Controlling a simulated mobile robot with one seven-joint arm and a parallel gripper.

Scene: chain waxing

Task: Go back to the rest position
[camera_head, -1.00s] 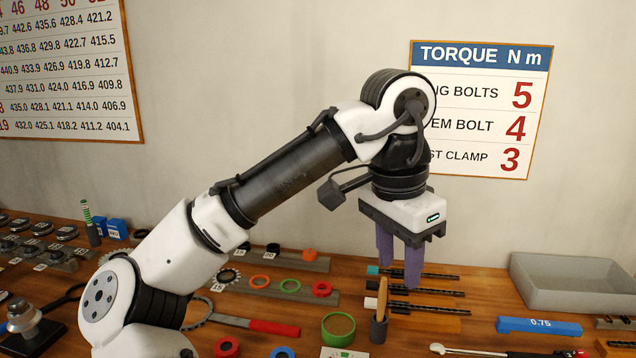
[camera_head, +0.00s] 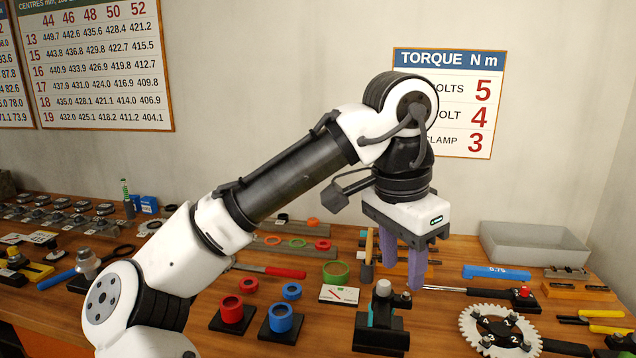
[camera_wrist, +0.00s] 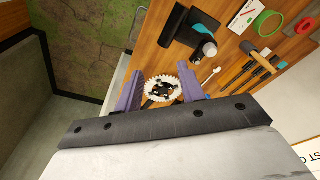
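My gripper (camera_head: 404,264) hangs fingers down in front of the workbench (camera_head: 190,262), with its two purple fingers apart and nothing between them. In the wrist view my gripper (camera_wrist: 160,84) is also open and empty. A toothed chainring (camera_wrist: 158,97) shows in the gap between the fingers, below and apart from them. In the head view the chainring (camera_head: 476,322) lies at the front right of the bench. My arm is bent, with its wrist raised well above the bench top.
A dark stand with a teal part (camera_head: 382,322) is below my gripper. Red (camera_head: 233,311) and blue (camera_head: 281,319) cups stand to its left. A grey tray (camera_head: 535,246) is at the back right. The bench edge and floor (camera_wrist: 75,40) show in the wrist view.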

